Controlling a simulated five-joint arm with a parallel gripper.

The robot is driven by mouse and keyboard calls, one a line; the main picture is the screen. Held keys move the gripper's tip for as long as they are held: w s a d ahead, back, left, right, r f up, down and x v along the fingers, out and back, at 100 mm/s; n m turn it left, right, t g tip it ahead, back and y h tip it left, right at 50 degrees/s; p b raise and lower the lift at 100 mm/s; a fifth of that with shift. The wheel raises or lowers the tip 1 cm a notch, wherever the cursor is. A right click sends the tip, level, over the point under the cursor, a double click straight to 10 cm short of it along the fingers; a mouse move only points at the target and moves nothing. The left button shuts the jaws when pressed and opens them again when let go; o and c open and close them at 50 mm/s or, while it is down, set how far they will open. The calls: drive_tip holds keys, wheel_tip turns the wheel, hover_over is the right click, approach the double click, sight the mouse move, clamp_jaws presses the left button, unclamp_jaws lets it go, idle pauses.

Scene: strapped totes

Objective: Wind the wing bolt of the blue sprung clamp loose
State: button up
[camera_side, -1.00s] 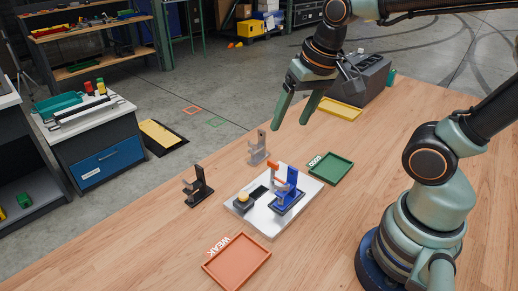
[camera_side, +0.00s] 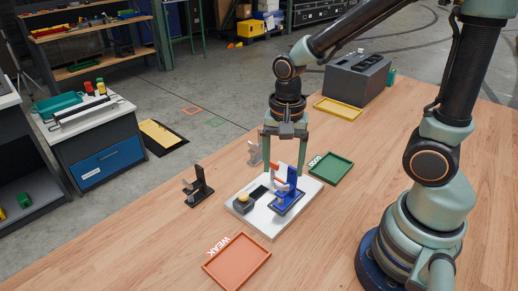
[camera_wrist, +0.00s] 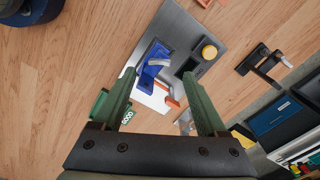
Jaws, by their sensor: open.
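The blue sprung clamp (camera_side: 291,190) stands upright on a pale metal plate (camera_side: 268,230). An orange-red part (camera_side: 279,168), which looks like its wing bolt, shows at the clamp's upper left. My gripper (camera_side: 284,172) points down over the clamp, open and empty, its two green fingers apart on either side of the orange-red part in the side view. In the wrist view the blue clamp (camera_wrist: 152,72) lies between the fingertips (camera_wrist: 159,74), with an orange piece (camera_wrist: 172,102) nearer the palm. I cannot tell whether a finger touches the clamp.
A yellow-topped button box (camera_side: 243,203) and a dark pad (camera_side: 259,192) share the plate. A black clamp (camera_side: 198,188) and a grey clamp (camera_side: 255,153) stand nearby. The green GOOD tray (camera_side: 331,169) is right, the orange WEAK tray (camera_side: 237,262) in front, a yellow tray (camera_side: 338,109) behind.

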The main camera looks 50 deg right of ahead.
sight(282, 187)
drive_tip(key=shift+f, duration=2.4)
clamp_jaws()
